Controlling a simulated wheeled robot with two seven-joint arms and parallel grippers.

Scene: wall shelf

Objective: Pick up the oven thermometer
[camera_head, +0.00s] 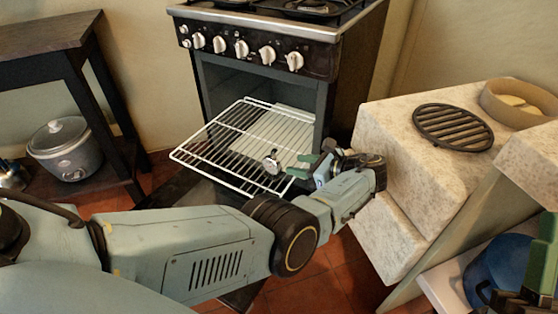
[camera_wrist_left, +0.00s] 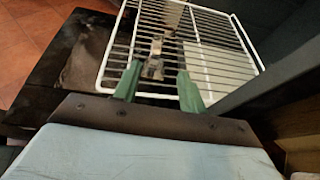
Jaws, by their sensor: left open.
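The oven thermometer (camera_head: 271,162) is a small round silver dial on the white wire oven rack. In the left wrist view the thermometer (camera_wrist_left: 154,62) is a small metal piece lying ahead of the fingertips, roughly between their lines. My left gripper (camera_head: 304,164) has green fingers and is open just to the right of the thermometer in the head view, with nothing seen between the fingers. The fingers also show in the left wrist view (camera_wrist_left: 158,84), spread apart over the rack's near edge. Whether a finger touches the thermometer cannot be told. Part of my right gripper (camera_head: 542,262) shows at the right edge.
The wire rack (camera_head: 205,145) sticks out of the open oven (camera_head: 235,85). A stone counter (camera_head: 385,125) with a round black trivet (camera_head: 453,127) stands close to the right of my left wrist. A dark table (camera_head: 55,45) with a slow cooker (camera_head: 66,150) below is at left.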

